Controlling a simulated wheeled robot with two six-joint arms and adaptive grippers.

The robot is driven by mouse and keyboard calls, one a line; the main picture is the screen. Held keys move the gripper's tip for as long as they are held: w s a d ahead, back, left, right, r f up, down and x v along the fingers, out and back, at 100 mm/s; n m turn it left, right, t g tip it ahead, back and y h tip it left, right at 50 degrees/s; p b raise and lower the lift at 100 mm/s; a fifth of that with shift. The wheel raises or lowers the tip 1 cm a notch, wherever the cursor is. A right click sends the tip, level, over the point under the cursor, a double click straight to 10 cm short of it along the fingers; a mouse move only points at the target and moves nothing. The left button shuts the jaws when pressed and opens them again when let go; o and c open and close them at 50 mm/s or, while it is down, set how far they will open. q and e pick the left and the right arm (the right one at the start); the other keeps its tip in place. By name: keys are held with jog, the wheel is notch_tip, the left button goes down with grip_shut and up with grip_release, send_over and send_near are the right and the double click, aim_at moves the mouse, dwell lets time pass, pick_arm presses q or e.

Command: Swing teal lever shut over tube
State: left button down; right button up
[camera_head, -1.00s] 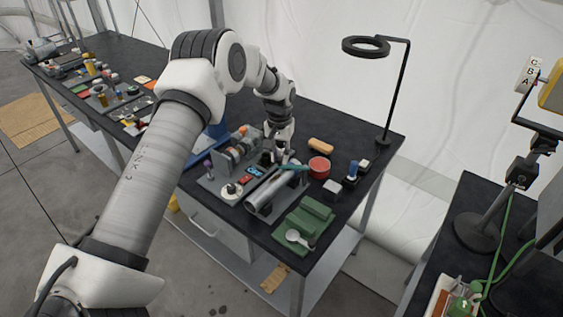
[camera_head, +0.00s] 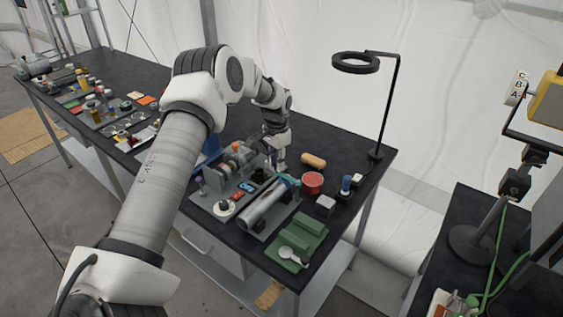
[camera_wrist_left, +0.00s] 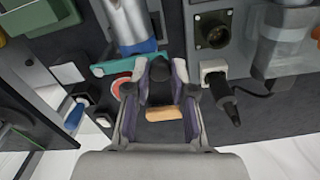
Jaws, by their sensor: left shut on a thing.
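The teal lever (camera_head: 290,180) lies across the far end of the silver tube (camera_head: 262,207). In the left wrist view the lever (camera_wrist_left: 112,67) runs from the left to my fingertips, just below the blue-banded end of the tube (camera_wrist_left: 128,22). My left gripper (camera_head: 280,164) is above the far end of the tube; in the wrist view its fingers (camera_wrist_left: 158,70) are closed in at the lever's right end. The fingers hide the gripped part. The tube rests in dark holders on a grey plate. My right gripper is not in view.
A red tin (camera_head: 312,183) and an orange-brown block (camera_head: 313,160) stand close to the right of the gripper. A green tray (camera_head: 297,241) lies in front, with a ring lamp (camera_head: 356,63) behind. A grey device (camera_head: 236,160) stands left of the tube.

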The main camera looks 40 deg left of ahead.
pick_arm(q)
jog(key=shift+f, duration=0.15)
jog(key=c, duration=1)
grip_release()
jog(key=shift+w+f, duration=0.1)
jog(key=shift+w, duration=0.15)
notch_tip(320, 180, up, 12)
jog(key=shift+w, duration=0.1)
